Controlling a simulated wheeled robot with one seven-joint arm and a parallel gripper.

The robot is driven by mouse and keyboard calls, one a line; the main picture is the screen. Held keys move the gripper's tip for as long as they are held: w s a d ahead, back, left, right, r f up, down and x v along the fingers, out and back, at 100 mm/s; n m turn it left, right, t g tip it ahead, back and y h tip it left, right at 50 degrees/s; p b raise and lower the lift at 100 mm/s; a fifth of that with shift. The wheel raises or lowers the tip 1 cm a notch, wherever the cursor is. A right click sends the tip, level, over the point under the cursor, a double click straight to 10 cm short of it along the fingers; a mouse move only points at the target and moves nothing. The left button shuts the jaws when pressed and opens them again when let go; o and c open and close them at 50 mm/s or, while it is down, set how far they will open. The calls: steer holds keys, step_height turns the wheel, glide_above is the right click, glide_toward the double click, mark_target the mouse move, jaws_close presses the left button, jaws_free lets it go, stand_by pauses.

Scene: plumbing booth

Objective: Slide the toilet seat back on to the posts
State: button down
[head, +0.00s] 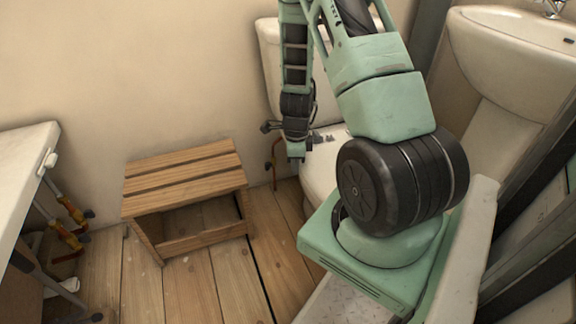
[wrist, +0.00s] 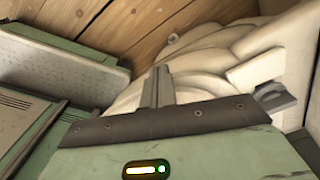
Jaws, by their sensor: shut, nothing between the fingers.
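The cream toilet (head: 320,178) stands against the back wall, largely hidden behind my arm. Small grey fittings (head: 326,137) show at the back of its bowl; I cannot tell whether they are the posts. My gripper (head: 295,158) points down beside the bowl's left rear edge, shut and empty. I cannot make out a separate toilet seat in either view.
A slatted wooden stool (head: 188,185) stands left of the toilet. A white basin (head: 515,45) is at the upper right. A white-topped bench (head: 22,165) is at the left edge. Copper pipework (head: 273,160) runs by the wall behind my gripper. Plank floor (head: 215,285) is clear in front.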

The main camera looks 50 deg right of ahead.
steer(key=shift+s, duration=0.1)
steer(key=shift+s+d, duration=0.75)
steer(key=shift+s, duration=0.05)
